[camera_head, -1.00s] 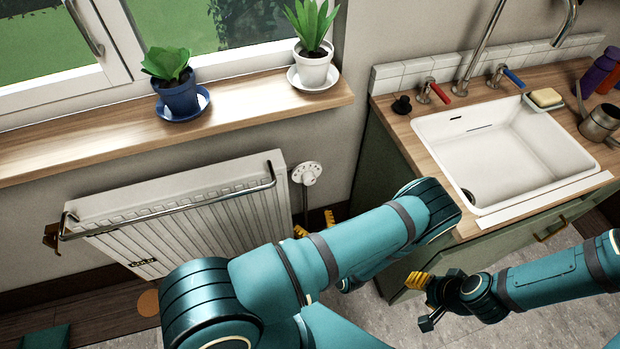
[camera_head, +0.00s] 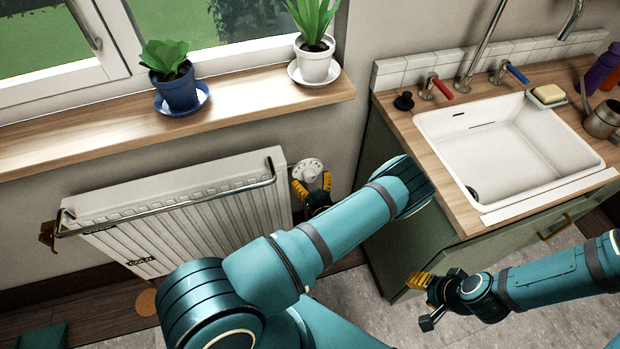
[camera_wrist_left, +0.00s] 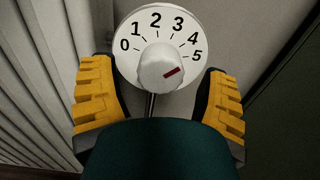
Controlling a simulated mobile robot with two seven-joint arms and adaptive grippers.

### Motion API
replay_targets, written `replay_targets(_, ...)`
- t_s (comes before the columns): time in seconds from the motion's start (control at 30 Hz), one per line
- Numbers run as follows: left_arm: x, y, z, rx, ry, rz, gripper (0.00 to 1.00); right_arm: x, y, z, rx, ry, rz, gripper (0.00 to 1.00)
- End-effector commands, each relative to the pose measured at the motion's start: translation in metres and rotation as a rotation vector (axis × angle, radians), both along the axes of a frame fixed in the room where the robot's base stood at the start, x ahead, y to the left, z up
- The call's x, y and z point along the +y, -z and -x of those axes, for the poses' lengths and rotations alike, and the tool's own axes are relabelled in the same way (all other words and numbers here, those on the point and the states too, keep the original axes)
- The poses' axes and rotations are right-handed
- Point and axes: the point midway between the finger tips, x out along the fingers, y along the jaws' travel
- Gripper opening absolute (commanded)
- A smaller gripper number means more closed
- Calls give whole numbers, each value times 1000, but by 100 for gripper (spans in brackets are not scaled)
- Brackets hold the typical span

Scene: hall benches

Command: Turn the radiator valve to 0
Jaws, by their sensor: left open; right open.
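The radiator valve (camera_head: 307,169) is a white round dial on the wall at the radiator's right end. In the left wrist view its dial (camera_wrist_left: 143,28) carries the numbers 0 to 5. Its white knob (camera_wrist_left: 157,64) has a red mark pointing right and slightly up, toward 5. My left gripper (camera_head: 313,186) is open just in front of the valve. In the left wrist view its yellow-padded fingers (camera_wrist_left: 158,92) stand left and right of the knob, apart from it. My right gripper (camera_head: 424,300) is open and empty in front of the sink cabinet.
The white radiator (camera_head: 190,220) with a metal rail (camera_head: 170,207) is left of the valve. A wooden sill (camera_head: 240,105) with two potted plants is above. The sink counter (camera_head: 436,170) and green cabinet (camera_head: 385,235) stand to the right.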

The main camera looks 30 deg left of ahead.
Motion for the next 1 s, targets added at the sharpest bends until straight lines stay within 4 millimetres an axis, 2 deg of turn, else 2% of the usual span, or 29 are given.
replay_targets(0.17,8,0,-7,-1,0,-1,75,0,2,-1,-1,0,0,47)
replay_targets(0.43,9,-1,-8,-1,0,-1,75,0,2,-1,-1,0,0,47)
replay_targets(0.47,9,-1,-8,-1,0,-1,72,0,2,0,-1,0,0,47)
replay_targets(0.6,9,-1,-7,-1,0,-1,23,0,2,-1,-1,0,0,47)
replay_targets(0.67,9,-1,-7,-1,0,-1,5,0,2,-1,-1,0,0,47)
replay_targets(1.0,9,-1,-7,-24,0,20,5,0,0,0,-1,0,0,47)
